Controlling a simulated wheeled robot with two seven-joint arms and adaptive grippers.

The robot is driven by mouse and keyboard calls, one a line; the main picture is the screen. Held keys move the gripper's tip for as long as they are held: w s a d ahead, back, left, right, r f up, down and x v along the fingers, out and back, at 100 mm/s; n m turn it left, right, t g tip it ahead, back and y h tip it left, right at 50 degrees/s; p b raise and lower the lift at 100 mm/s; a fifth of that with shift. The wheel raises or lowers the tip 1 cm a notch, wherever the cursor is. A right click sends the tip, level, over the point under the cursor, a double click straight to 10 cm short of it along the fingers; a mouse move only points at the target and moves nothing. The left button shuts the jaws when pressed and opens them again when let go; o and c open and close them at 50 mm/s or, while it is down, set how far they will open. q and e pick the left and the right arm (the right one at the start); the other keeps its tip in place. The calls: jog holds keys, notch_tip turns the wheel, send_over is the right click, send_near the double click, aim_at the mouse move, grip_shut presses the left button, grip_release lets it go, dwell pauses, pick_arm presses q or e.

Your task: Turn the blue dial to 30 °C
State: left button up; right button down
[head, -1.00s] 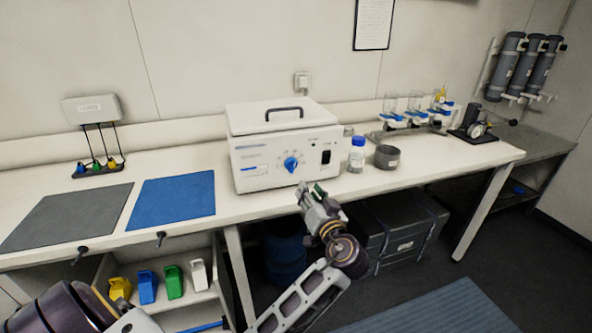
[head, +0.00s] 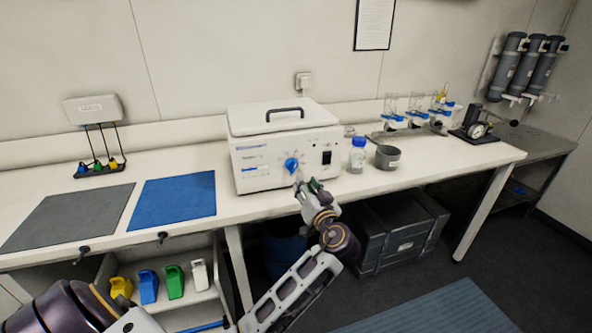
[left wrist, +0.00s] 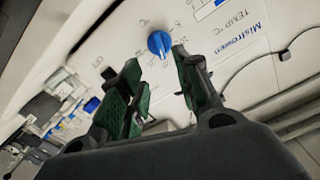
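The blue dial (head: 291,165) is on the front panel of the white box-shaped incubator (head: 262,178), which stands on the bench. My left gripper (head: 309,185) is in front of the panel, just below and to the right of the dial. In the left wrist view the dial (left wrist: 159,43) shows with a white pointer mark, beyond the fingertips and roughly between them. The left gripper (left wrist: 155,80) is open, its green-padded fingers apart with nothing between them. Scale marks around the dial are partly visible but too small to read surely. My right gripper is not in view.
A blue-capped bottle (head: 357,156) and a dark grey pot (head: 387,157) stand right of the incubator. A blue mat (head: 178,197) and a grey mat (head: 68,217) lie to the left. A black switch (head: 326,157) is on the panel's right side.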

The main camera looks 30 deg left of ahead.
aim_at(295, 167)
pick_arm(q)
jog(key=x, duration=0.9)
jog(key=shift+a+p, duration=0.2)
jog(key=shift+p, duration=0.15)
jog(key=shift+w+a, duration=0.2)
jog(key=shift+w, duration=0.05)
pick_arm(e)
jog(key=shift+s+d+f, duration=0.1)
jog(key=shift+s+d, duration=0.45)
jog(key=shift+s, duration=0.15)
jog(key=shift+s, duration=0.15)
pick_arm(q)
grip_shut()
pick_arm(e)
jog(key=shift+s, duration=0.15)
